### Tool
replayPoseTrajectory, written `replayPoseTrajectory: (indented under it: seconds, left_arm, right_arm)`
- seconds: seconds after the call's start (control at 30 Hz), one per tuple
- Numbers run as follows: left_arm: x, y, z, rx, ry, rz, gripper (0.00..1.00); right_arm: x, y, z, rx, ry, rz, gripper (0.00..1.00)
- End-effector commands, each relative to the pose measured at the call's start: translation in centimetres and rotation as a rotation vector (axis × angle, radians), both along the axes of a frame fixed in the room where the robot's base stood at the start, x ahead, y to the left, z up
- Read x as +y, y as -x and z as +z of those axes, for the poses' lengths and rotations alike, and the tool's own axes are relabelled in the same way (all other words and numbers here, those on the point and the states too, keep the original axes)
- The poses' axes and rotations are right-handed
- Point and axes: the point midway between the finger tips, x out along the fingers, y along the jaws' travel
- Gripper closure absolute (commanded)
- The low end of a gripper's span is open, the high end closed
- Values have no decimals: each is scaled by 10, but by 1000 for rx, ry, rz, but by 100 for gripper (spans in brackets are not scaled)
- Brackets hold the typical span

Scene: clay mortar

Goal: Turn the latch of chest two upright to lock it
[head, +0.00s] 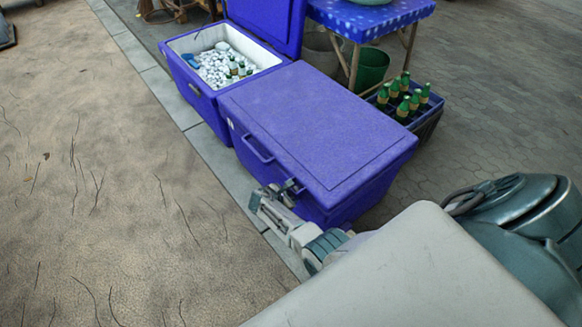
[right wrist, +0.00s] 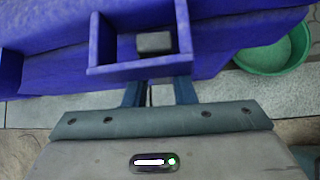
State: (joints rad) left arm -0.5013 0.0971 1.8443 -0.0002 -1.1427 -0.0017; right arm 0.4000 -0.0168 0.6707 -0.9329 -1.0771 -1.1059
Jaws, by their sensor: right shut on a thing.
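The closed blue chest (head: 310,125), at which my right gripper works, fills the middle of the head view; I take it as chest two. My right gripper (head: 284,192) is at its front side, near the lower right corner of the lid. In the right wrist view my right gripper (right wrist: 157,92) has its two fingers reaching up under a blue frame-like part (right wrist: 140,67) with a small grey block (right wrist: 153,42) behind it. The gripper is shut on what seems to be the latch, mostly hidden; its angle cannot be told. My left gripper is out of view.
An open blue chest (head: 207,103) with ice and bottles stands behind the closed one. A crate of green bottles (head: 428,118), a green bucket (head: 371,67) and a table with a blue cloth (head: 375,17) stand behind and to the right. Ground at left is clear.

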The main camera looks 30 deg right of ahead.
Motion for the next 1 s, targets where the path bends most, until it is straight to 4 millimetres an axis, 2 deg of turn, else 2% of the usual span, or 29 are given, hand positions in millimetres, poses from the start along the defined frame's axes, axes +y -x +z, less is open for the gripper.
replayPoseTrajectory:
  seconds: [0.33, 0.9, 0.93, 1.0]
  left_arm:
    - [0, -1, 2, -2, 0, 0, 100]
    - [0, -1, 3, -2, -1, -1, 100]
    - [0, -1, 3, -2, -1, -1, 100]
    - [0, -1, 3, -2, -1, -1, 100]
  right_arm:
    - [0, -3, 0, 149, 12, -1, 99]
    - [0, -3, 0, 178, 14, 1, 99]
    - [0, -3, 0, 178, 14, 1, 71]
    - [0, -3, 0, 178, 14, 1, 57]
